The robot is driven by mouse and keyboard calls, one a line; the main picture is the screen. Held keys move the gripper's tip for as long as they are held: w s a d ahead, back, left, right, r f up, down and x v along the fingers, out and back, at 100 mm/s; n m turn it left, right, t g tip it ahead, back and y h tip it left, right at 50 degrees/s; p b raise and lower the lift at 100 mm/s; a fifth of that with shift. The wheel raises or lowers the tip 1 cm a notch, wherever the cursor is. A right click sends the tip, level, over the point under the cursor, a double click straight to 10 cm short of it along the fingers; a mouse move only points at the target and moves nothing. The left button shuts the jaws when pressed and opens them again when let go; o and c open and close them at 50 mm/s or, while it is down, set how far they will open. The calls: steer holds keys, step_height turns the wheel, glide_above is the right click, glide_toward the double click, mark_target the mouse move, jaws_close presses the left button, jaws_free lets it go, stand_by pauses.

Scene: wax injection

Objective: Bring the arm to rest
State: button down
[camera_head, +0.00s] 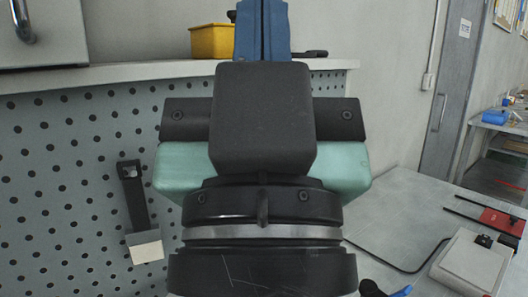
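My gripper (264,8) fills the middle of the head view, seen from behind and pointing up and away. Its dark and mint-green body hides much of the scene behind it. Two blue fingers rise past its top edge and lie side by side with only a thin dark seam between them. They look shut, and I see nothing held between them. Their tips reach the top edge of the picture.
A pale shelf (130,73) on a perforated panel (60,180) runs behind the gripper, with a yellow bin (211,41) on it. A black-handled scraper (137,210) hangs on the panel. A grey table (400,205) at right holds a white device (470,264) and a red tool (500,222).

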step_height(320, 180, up, 14)
steer(key=p, duration=1.1)
steer(key=shift+f, duration=0.25)
